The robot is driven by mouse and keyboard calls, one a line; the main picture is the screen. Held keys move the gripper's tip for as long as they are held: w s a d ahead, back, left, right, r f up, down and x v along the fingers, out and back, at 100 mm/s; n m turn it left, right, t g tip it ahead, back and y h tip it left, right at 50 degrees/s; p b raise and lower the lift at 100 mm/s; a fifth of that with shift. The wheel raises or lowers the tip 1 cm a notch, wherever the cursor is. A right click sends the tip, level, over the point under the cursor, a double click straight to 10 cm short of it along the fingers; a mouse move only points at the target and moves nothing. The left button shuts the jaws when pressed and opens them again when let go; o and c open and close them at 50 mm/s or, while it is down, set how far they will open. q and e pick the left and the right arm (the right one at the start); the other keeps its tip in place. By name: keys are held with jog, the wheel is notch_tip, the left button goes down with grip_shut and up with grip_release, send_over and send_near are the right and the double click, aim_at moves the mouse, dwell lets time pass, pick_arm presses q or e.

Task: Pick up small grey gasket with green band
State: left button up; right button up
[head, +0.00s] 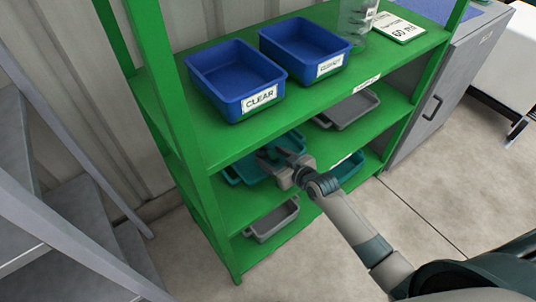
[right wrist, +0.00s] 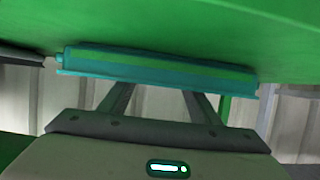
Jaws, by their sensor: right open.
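I cannot make out the small grey gasket with the green band in either view. My right gripper (head: 281,158) is open and reaches in under the top shelf of the green rack, at a teal tote (head: 247,172) on the middle shelf. In the right wrist view, a teal tote (right wrist: 160,68) lies across the picture beyond my right gripper (right wrist: 158,92), whose two dark fingers are spread apart. The tote's inside is hidden there. I see nothing held between the fingers. My left gripper is out of view.
The green top shelf (head: 305,100) overhangs the arm and carries two blue bins, the "CLEAR" one (head: 234,82) and another (head: 303,50). Grey trays (head: 348,110) (head: 271,220) and another teal tote (head: 348,166) stand lower. A grey cabinet (head: 440,95) stands right.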

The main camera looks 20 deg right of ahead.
jog(key=shift+w+a+f, duration=0.15)
jog(key=shift+w+f, duration=0.1)
jog(key=shift+w, duration=0.35)
jog(key=c, duration=1.1)
